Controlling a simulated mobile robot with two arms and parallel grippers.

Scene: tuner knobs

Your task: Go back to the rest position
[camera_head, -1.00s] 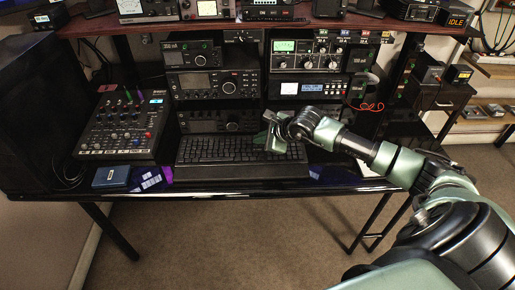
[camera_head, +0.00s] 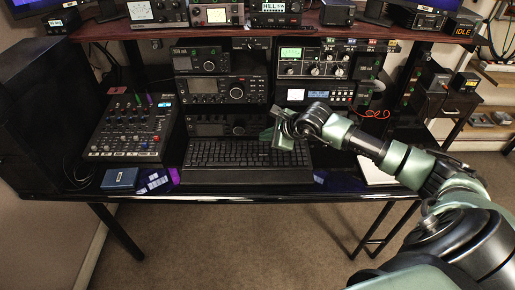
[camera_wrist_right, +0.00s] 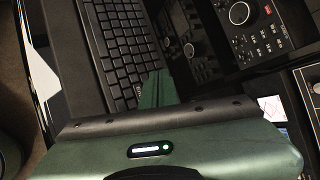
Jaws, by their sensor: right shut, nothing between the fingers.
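My right gripper (camera_head: 277,136) is over the right end of the black keyboard (camera_head: 235,160) on the desk. Its green fingers are shut with nothing between them. In the right wrist view my gripper (camera_wrist_right: 158,88) shows its closed fingers against the keyboard (camera_wrist_right: 125,45) and the dark radio front. I cannot tell how high above the keys it is. My left gripper is not in view.
Stacked radios (camera_head: 222,90) and the tuner (camera_head: 313,62) stand behind the keyboard. A mixer (camera_head: 130,125) and a blue box (camera_head: 120,178) are at the left. A shelf (camera_head: 270,32) overhangs the radios. The floor in front is clear.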

